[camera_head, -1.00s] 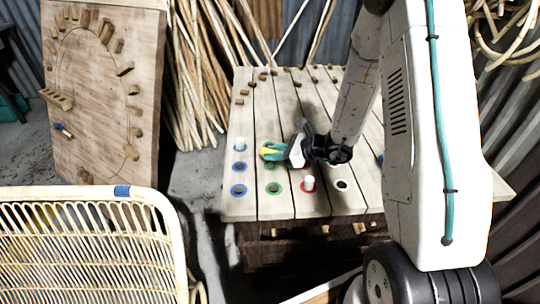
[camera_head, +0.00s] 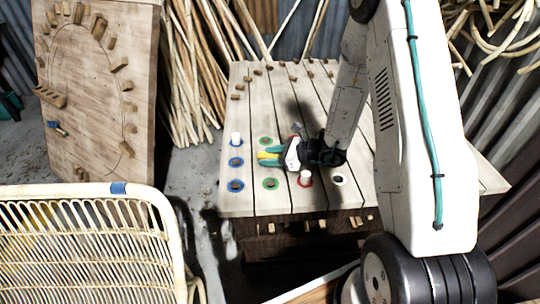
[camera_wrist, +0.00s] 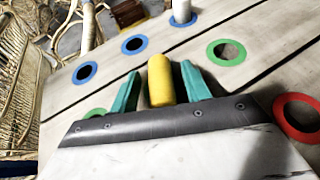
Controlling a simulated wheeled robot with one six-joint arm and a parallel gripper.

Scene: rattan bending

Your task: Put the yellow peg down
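The yellow peg (camera_head: 267,155) is between the two teal fingers of my gripper (camera_head: 269,157), low over the left part of the plank table. It looks laid lengthwise along the fingers rather than upright. In the wrist view the yellow peg (camera_wrist: 160,82) has a gap on each side between it and the teal fingers (camera_wrist: 160,88), so my gripper appears open around it. The middle of the green-ringed column is hidden by the gripper. I cannot tell whether the peg touches the table.
The plank table (camera_head: 245,205) has blue-, green- and red-ringed holes. A white peg (camera_head: 235,139) stands in the back blue hole, another (camera_head: 305,177) in the red one. The white-ringed hole (camera_head: 338,179) is empty. A rattan chair back (camera_head: 90,240) stands front left.

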